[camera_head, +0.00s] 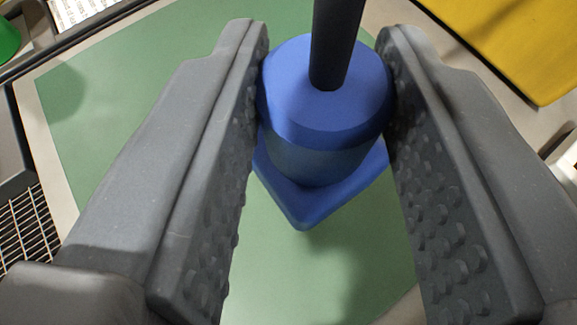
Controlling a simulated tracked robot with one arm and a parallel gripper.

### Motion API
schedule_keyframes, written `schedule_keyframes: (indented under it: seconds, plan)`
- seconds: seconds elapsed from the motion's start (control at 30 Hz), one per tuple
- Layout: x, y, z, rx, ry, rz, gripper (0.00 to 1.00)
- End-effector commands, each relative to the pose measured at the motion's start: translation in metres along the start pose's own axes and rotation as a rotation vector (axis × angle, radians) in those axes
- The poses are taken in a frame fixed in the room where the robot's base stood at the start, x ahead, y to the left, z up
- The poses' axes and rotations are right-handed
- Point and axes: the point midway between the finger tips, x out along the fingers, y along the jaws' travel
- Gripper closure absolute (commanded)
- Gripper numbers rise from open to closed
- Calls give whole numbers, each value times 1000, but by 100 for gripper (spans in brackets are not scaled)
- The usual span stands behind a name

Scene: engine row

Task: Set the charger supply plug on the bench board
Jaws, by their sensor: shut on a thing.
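A blue plug (322,115) with a round body, a wider angular flange below and a thick black cable (338,40) rising from its top is between the two fingers of my gripper (325,80). The dark grey studded fingers press on its left and right sides. The plug is roughly upright above a green board (120,130) with a pale border. I cannot tell whether its underside touches the board. Its lower end is hidden by its own flange.
A yellow panel (520,40) lies at the upper right. A green object (8,40) stands at the upper left edge. A wire grid (30,235) shows at the lower left. A white printed sheet (80,12) is at the top left. The green surface around the plug is clear.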

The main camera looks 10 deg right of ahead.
Motion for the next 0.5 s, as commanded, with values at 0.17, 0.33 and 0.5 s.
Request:
schedule_keyframes:
  seconds: [0.17, 0.33, 0.5]
  plan:
    - [12, -2, 30, 0, 1, -2, 98]
    - [17, -1, 42, 0, 0, -1, 98]
    - [26, -1, 63, 1, 0, -1, 98]
